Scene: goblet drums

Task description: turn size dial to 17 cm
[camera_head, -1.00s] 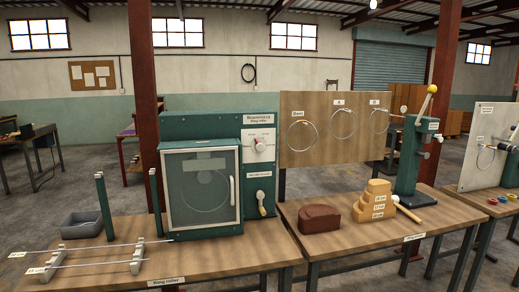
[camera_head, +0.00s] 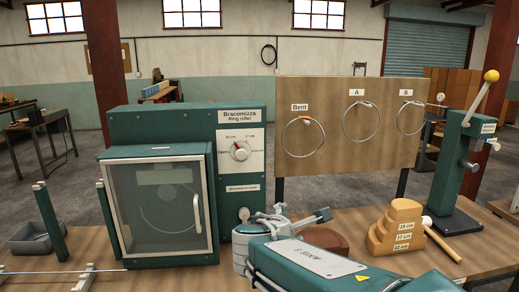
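The size dial (camera_head: 240,151) is a round knob with a red mark, on the white panel (camera_head: 240,149) of the green ring roller (camera_head: 188,118). Small cm labels stand around it, one at upper left and one at upper right. The mark seems to lie in the upper part of the knob, but which label it meets is too small to tell. My gripper (camera_head: 304,217) is low in front of the machine, right of and below the dial, and apart from it. Its fingers are seen from behind and partly overlap my arm, so their opening is unclear. No object shows in it.
The roller's glass door (camera_head: 158,205) with its handle is left of the dial. A lever with a pale knob (camera_head: 244,214) is below it. A board with hanging rings (camera_head: 345,130) stands to the right.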

